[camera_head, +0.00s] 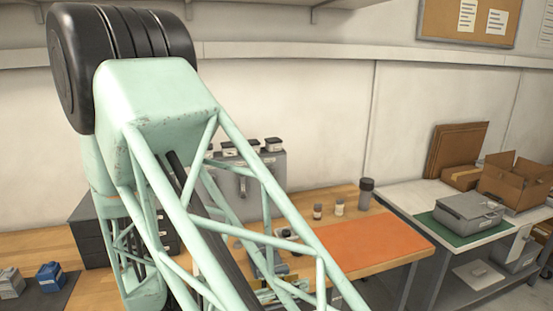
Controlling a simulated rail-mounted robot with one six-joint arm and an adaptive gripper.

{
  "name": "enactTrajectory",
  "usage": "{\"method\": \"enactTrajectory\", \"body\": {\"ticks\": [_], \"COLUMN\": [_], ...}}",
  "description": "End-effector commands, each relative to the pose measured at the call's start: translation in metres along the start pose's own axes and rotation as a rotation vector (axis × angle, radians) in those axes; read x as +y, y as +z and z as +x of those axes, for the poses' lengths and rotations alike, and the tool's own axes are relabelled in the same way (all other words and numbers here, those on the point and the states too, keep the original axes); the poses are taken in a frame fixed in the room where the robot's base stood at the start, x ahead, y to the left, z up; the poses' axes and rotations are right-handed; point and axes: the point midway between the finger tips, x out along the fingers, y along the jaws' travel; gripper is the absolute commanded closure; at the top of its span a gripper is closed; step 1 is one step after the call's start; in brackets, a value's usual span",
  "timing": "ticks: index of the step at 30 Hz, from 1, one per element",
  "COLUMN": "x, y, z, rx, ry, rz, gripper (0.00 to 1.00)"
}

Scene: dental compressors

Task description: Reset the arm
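My own mint-green lattice arm fills the left and middle of the head view, with a large black joint at its upper left. The arm slants down to the right across the wooden workbench (357,198). My gripper cannot be made out; the arm's end is not shown clearly.
An orange mat (372,243) lies on the bench, with small jars (340,207) and a dark canister (366,193) behind it. A grey case (468,212) sits on a green mat on the right-hand table. Cardboard boxes (512,182) stand behind. A blue block (50,277) lies lower left.

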Motion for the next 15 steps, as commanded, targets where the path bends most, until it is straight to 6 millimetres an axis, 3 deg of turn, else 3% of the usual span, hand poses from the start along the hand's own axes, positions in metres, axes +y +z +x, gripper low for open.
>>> {"method": "enactTrajectory", "body": {"ticks": [15], "x": [-0.096], "y": [0.013], "z": [0.043], "rx": [0.289], "ry": [-0.214], "rz": [0.356], "gripper": [0.78]}}
